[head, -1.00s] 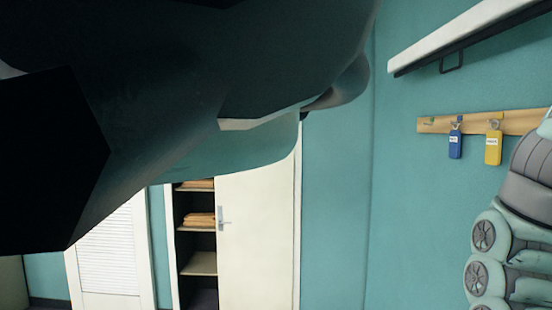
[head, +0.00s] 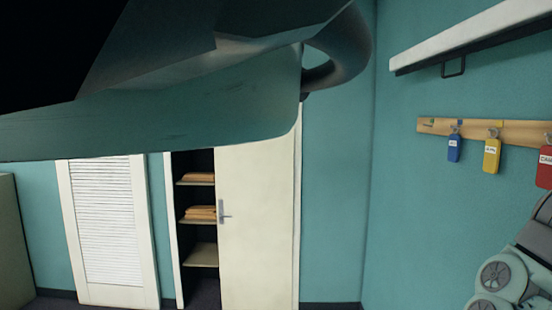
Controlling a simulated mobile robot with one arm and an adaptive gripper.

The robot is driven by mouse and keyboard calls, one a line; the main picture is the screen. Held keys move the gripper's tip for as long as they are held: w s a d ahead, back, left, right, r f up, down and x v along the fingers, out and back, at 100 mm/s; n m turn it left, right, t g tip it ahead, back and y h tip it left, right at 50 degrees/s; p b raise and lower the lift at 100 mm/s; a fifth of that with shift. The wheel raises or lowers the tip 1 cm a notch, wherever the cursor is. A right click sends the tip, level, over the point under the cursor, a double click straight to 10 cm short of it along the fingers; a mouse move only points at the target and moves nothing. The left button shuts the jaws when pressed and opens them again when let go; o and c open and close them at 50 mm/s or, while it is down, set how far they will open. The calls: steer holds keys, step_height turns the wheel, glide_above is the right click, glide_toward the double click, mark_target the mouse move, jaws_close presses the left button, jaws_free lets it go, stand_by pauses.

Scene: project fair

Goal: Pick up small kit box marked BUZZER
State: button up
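No kit box marked BUZZER can be made out in the head view. My gripper cannot be made out for certain; a grey-green part with wheel-like discs (head: 503,278) at the lower right looks like part of my arm. Large dark and teal shapes of my own body cover the upper left of the view and hide what is behind them.
A cabinet with a white door (head: 258,230) stands open, with folded orange-brown items (head: 201,213) on its shelves. A louvred white door (head: 104,225) is to its left. Blue (head: 454,147), yellow (head: 491,155) and red (head: 544,168) tags hang from a wooden rail (head: 470,129) below a white shelf (head: 470,38).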

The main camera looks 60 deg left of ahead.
steer(key=c, duration=1.3)
steer(key=shift+s+a+r+b, duration=0.1)
steer(key=shift+s+r+b, duration=0.05)
steer(key=shift+b, duration=0.9)
